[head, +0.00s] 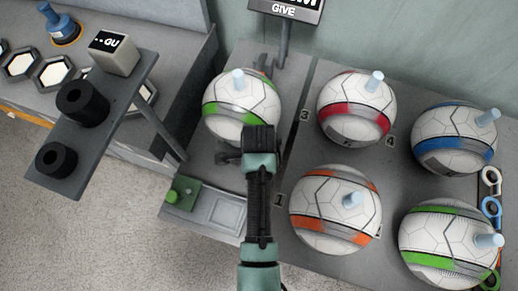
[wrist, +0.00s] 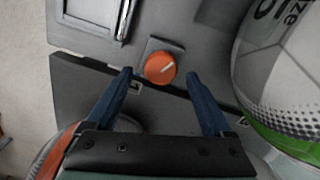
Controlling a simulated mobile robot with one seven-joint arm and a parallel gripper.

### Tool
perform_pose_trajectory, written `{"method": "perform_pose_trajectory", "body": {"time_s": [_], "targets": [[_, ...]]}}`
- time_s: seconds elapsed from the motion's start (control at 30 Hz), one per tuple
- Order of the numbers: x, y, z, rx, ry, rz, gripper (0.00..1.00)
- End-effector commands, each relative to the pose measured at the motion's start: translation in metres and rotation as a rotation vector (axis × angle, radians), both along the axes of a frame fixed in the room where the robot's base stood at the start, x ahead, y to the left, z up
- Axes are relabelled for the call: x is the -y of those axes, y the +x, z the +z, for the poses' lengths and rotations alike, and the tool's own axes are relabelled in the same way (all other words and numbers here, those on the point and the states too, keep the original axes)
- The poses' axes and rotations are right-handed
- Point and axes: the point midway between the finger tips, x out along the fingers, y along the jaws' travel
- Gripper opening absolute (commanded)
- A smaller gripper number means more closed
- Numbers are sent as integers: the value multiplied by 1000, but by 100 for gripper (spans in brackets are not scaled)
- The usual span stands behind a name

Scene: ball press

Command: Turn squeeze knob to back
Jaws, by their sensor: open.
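The squeeze knob appears to be the round orange knob (wrist: 160,68) on a dark square base, seen in the wrist view. A short white mark on it points to the upper right. My gripper (wrist: 159,77) is open and empty, with its blue fingers on either side of the knob's near edge in the picture. Whether the fingertips touch it or are level with it I cannot tell. In the head view my gripper (head: 258,140) is over the grey table beside a green-striped ball (head: 240,118), and the knob is hidden behind my arm.
In the wrist view a ball (wrist: 285,75) is close on the right and an orange one (wrist: 55,155) at lower left. In the head view several balls with pegs stand at right, including an orange-striped one (head: 330,215). A green button box (head: 184,192) is at left.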

Motion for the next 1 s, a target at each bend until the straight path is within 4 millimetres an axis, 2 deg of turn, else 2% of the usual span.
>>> {"method": "perform_pose_trajectory", "body": {"time_s": [0.1, 0.2, 0.57, 1.0], "targets": [[0, 0, -17, -1, 0, 0, 86], [0, 0, -25, -1, 0, 1, 86], [0, 0, -29, 2, 0, 1, 86], [0, 0, -29, 1, 0, 1, 6]]}}
